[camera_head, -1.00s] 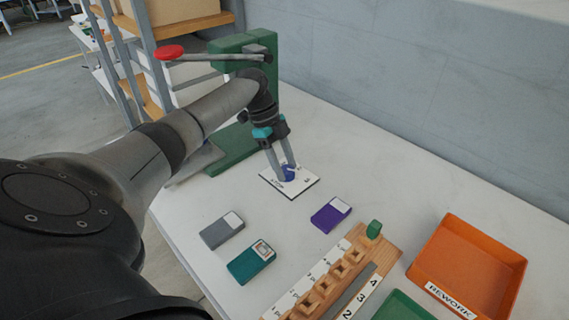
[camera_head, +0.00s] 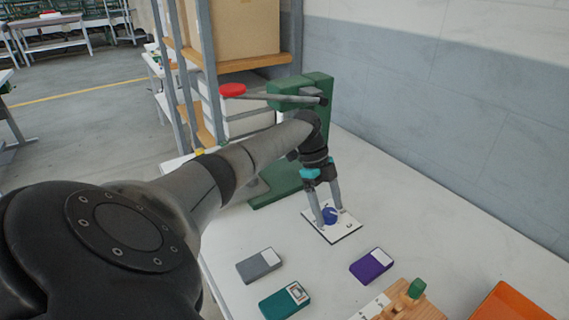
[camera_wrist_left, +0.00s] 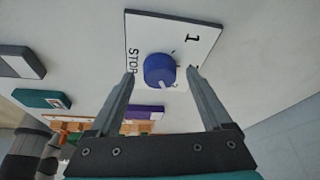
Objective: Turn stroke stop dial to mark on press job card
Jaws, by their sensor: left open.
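The stroke stop dial is a blue knob (camera_head: 330,215) on a white plate (camera_head: 345,233) lying on the table. In the left wrist view the blue knob (camera_wrist_left: 159,70) has a pale pointer mark at its lower edge, and the plate (camera_wrist_left: 180,28) shows "STOP" and a "1"; other marks are partly hidden by a finger. My left gripper (camera_head: 330,208) is open, its fingers on either side of the knob; in the wrist view a gap shows between the knob and each fingertip (camera_wrist_left: 161,72). I cannot make out a press job card. My right gripper is not in view.
The green press (camera_head: 300,130) with its red-knobbed lever (camera_head: 233,90) stands behind my left arm. Grey (camera_head: 259,265), teal (camera_head: 285,301) and purple (camera_head: 371,265) boxes lie in front. A wooden rack (camera_head: 410,305) and orange tray (camera_head: 508,303) are at lower right.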

